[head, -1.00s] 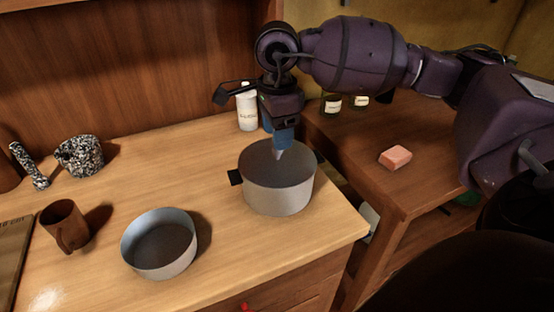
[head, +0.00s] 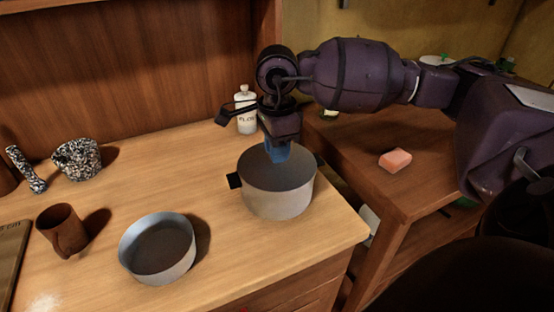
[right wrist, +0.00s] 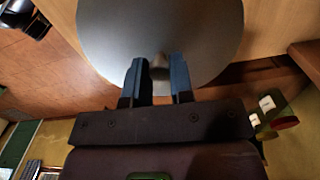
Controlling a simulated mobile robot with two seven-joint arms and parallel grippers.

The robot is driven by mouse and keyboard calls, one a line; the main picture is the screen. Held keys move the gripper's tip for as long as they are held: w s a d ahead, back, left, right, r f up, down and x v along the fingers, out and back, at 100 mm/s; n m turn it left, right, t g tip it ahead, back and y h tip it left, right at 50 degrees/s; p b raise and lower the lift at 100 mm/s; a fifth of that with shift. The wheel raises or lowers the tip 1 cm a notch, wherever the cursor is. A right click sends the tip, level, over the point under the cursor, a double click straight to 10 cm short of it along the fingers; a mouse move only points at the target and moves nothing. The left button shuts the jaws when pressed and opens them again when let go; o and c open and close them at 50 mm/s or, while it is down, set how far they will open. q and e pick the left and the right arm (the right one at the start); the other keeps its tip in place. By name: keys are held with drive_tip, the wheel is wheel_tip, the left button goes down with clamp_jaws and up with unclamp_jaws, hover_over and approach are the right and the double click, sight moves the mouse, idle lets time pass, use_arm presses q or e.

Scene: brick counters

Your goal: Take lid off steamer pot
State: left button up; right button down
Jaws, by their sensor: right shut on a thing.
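The steamer pot (head: 280,201) is a light grey pot with black side handles, standing near the right end of the wooden counter. Its dark grey flat lid (head: 262,177) sits on top and looks level. My right gripper (head: 278,155) points down over the lid's centre. In the right wrist view, its blue fingers (right wrist: 158,72) are on either side of the small lid knob, shut on it. The lid (right wrist: 160,25) fills the top of that view. My fingers hide the knob in the head view. My left gripper is not in view.
An open grey pan (head: 158,262) stands left of the pot, with a brown mug (head: 62,230) farther left. A speckled mortar (head: 77,159) and a white jar (head: 246,110) stand behind. A pink block (head: 395,160) lies on the right-hand table.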

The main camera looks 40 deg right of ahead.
wheel_tip(320, 180, up, 20)
drive_tip(key=p, duration=0.2)
idle(0.4)
